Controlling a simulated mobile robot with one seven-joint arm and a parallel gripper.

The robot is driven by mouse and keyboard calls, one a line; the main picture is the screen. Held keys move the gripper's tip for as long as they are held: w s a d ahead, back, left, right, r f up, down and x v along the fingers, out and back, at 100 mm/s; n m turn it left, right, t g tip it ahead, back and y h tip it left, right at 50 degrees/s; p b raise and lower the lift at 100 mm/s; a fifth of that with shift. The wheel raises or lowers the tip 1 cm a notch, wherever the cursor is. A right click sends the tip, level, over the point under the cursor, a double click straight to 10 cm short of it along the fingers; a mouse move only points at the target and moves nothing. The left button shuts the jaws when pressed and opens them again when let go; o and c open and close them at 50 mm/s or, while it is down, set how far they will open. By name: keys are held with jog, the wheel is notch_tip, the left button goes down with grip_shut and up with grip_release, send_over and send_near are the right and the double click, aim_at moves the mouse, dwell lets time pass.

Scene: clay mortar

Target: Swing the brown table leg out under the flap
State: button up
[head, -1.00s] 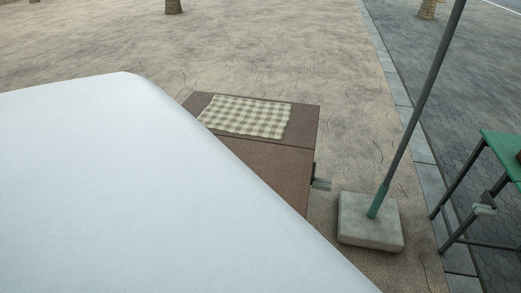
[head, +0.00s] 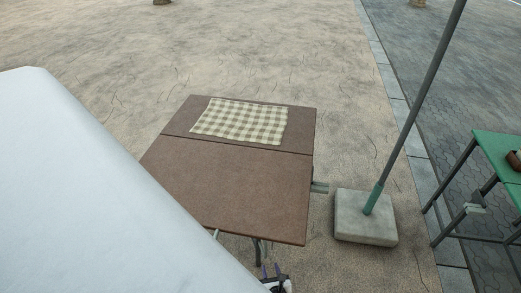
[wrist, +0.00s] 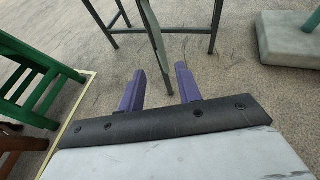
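The brown table (head: 240,185) has a flat top with a seam between its back part and the near flap. A dark leg (head: 257,250) shows below the flap's near edge, mostly hidden by the top. My gripper (head: 272,272) is just in front of that edge, low, near this leg. In the wrist view my purple fingers (wrist: 160,85) are apart. A grey-green upright bar (wrist: 152,35) reaches down between them from the top; no contact shows. Dark frame legs (wrist: 160,30) stand around and beyond it. I cannot tell whether the bar is part of the swinging leg.
A checked cloth (head: 240,120) lies on the table's back part. A concrete block (head: 365,217) with a pole (head: 415,110) stands to the right. A green table (head: 497,155) is at the far right. In the wrist view green slatted furniture (wrist: 30,85) stands at left.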

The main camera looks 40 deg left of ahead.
jog(key=b+x, duration=0.8)
jog(key=x, duration=0.4)
jog(key=shift+w+f+b, duration=0.2)
jog(key=shift+f+b, duration=0.1)
jog(key=shift+w+a+b, duration=0.3)
jog(key=shift+a+b, duration=0.05)
jog(key=shift+a, duration=0.1)
grip_shut()
